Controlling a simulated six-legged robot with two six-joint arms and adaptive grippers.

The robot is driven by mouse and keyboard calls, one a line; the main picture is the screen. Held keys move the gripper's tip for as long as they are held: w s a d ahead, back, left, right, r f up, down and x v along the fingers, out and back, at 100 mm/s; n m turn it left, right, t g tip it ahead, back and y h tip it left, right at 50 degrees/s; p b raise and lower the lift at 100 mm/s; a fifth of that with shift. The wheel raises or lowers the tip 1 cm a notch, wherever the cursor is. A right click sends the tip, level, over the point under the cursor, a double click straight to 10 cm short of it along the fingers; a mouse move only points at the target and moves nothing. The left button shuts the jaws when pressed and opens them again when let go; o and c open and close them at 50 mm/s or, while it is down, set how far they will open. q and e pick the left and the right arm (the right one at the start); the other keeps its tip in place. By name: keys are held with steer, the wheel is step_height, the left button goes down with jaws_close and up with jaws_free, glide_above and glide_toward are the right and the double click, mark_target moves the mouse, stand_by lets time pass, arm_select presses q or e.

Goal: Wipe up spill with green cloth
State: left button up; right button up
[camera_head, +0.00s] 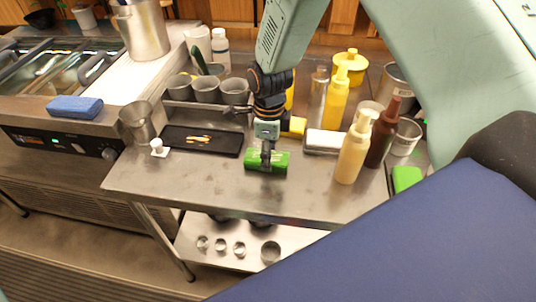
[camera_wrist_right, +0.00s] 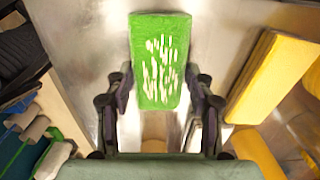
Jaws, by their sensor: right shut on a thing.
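The green cloth (camera_head: 279,163) is a small green block-like pad at the middle of the steel table (camera_head: 235,186). My right gripper (camera_head: 267,150) comes down on it from above and is shut on it. In the right wrist view the cloth (camera_wrist_right: 160,30) shows pale streaks and sits between the two fingers of the right gripper (camera_wrist_right: 160,85). I cannot make out a clear spill on the steel; only faint smudges show. Yellow-brown bits (camera_head: 200,139) lie on a black tray (camera_head: 175,148) left of the cloth. My left gripper is not in view.
Sauce bottles, a yellow one (camera_head: 336,100), a cream one (camera_head: 353,150) and a brown one (camera_head: 382,135), stand right of the cloth. A white-topped box (camera_head: 324,141) lies near them. Metal cups (camera_head: 206,90) stand behind the tray. The table's front is clear.

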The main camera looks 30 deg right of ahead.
step_height(320, 180, up, 8)
steer(key=p, duration=0.8)
steer(key=shift+r, duration=0.1)
stand_by(0.5)
